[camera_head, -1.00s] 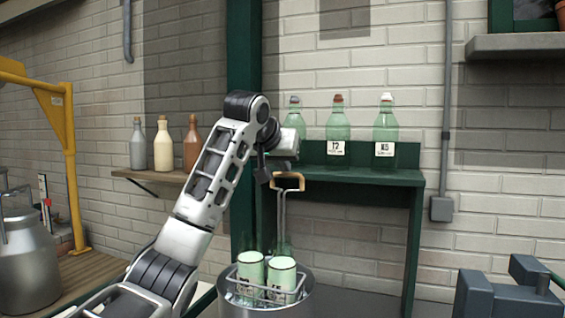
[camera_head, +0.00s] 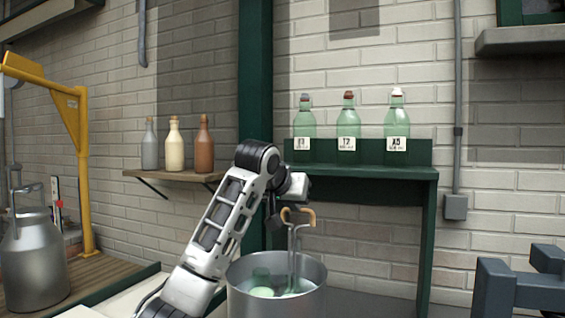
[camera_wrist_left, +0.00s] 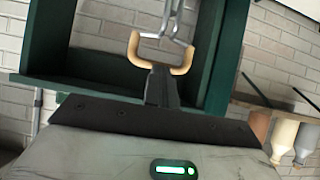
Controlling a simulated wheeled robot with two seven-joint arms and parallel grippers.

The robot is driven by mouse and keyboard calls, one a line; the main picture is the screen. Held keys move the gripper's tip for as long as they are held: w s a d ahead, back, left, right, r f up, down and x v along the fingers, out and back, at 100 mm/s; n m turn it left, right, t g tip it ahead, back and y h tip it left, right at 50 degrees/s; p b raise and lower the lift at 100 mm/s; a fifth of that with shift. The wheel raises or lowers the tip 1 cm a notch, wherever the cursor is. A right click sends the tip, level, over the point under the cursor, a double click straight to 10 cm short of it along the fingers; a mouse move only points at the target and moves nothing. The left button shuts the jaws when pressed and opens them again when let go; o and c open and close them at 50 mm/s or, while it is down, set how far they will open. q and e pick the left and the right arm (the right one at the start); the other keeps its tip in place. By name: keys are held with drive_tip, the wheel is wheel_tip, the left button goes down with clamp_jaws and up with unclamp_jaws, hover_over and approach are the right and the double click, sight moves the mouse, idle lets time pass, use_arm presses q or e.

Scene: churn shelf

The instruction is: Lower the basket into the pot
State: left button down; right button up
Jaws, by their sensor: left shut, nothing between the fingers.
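The metal pot (camera_head: 262,304) stands at the bottom middle of the head view. The wire basket is down inside it, its body hidden by the pot wall. Pale green jars (camera_head: 261,291) show just below the rim. The basket's two rods (camera_head: 292,252) rise above the rim to a tan handle (camera_head: 307,213). My left gripper (camera_head: 275,220) is at the handle, with its fingers shut. In the left wrist view the dark fingers (camera_wrist_left: 161,87) are together at the tan grip (camera_wrist_left: 183,68). Whether they touch it is unclear. My right gripper is out of view.
A green shelf (camera_head: 370,171) with three labelled green bottles stands behind the pot. A wooden shelf (camera_head: 170,176) with three bottles is on the wall left. A milk churn (camera_head: 35,262) stands far left by a yellow frame (camera_head: 84,170). Grey blocks (camera_head: 520,290) are at lower right.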

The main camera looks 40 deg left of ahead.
use_arm(q)
drive_tip(key=shift+d+f, duration=0.1)
drive_tip(key=shift+f, duration=0.85)
drive_tip(key=shift+r, duration=0.1)
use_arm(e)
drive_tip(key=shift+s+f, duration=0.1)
